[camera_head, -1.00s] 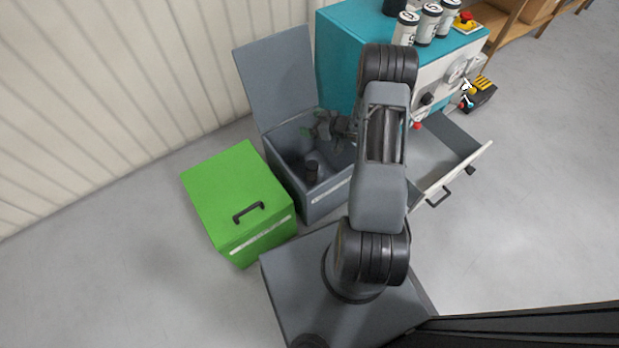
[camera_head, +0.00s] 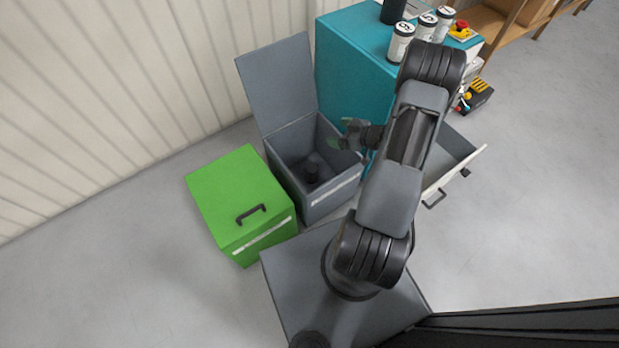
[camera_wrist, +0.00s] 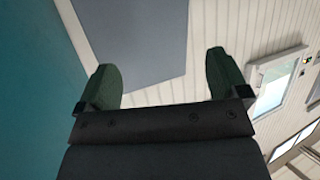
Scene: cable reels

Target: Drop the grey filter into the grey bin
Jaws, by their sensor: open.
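The grey bin (camera_head: 328,193) stands with its lid (camera_head: 277,82) swung up and back, its inside open to view. A dark cylindrical thing (camera_head: 311,171), which looks like the filter, rests on the floor of the bin. My gripper (camera_head: 340,141) is at the right side of the bin's opening, above the rim and apart from the dark cylinder. In the wrist view my gripper's two green fingers (camera_wrist: 162,85) are spread wide with nothing between them. The wrist view also shows the raised grey lid (camera_wrist: 135,40) beyond the fingers.
A closed green bin (camera_head: 240,200) stands left of the grey bin. A teal cabinet (camera_head: 350,60) with an open drawer (camera_head: 455,165) stands to the right, with several white canisters (camera_head: 401,42) on top. Clear floor lies at the far right.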

